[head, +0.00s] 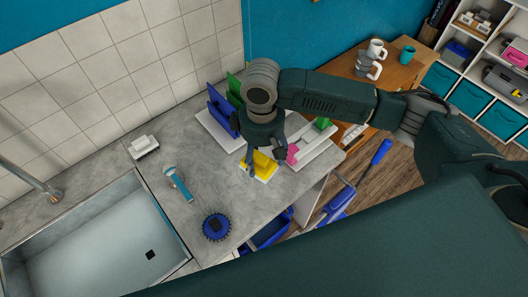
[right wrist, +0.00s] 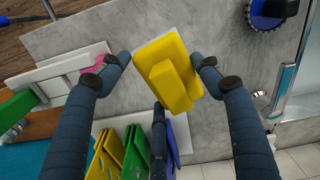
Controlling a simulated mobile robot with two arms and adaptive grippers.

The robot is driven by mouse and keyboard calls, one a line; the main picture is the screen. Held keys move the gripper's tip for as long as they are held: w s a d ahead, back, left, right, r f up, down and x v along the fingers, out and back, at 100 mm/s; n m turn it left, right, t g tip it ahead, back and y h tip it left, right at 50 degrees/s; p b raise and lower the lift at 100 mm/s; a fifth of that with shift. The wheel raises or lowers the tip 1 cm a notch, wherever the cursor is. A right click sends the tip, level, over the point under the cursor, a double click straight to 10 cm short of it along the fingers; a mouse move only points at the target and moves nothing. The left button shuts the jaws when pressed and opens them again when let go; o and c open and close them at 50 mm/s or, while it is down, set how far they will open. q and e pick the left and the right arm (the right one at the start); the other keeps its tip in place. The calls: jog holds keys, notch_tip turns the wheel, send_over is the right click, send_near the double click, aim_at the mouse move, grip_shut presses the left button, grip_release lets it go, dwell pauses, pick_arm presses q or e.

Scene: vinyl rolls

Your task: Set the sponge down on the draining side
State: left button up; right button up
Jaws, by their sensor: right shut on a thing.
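The yellow sponge (head: 258,166) is a block with a raised yellow grip on top and a pale underside. It fills the middle of the right wrist view (right wrist: 170,84). My right gripper (head: 264,160) is shut on it, with fingers on both sides of the block. The sponge is over the right part of the grey draining side (head: 200,150), close to its surface; I cannot tell whether it touches. The sink (head: 95,245) is at the lower left in the head view. My left gripper is not in view.
A blue round brush (head: 216,228), a light-blue-handled tool (head: 177,184) and a white block (head: 144,146) lie on the counter. Coloured boards (head: 222,112) stand behind the gripper. Pink (head: 292,154) and green (head: 323,124) items sit to its right. Bare counter lies between sponge and brush.

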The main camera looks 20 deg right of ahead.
jog(key=f, duration=0.3)
jog(key=shift+w+a, duration=0.15)
jog(key=shift+w, duration=0.05)
jog(key=shift+f+b, duration=0.3)
jog(key=shift+b, duration=0.05)
jog(key=shift+s+f, duration=0.2)
jog(key=shift+f, duration=0.6)
jog(key=shift+w, duration=0.1)
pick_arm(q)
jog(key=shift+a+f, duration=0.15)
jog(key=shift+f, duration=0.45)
pick_arm(e)
jog(key=shift+f, duration=0.1)
jog(key=shift+f, duration=0.3)
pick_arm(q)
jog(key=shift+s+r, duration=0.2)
pick_arm(e)
jog(key=shift+f, duration=0.1)
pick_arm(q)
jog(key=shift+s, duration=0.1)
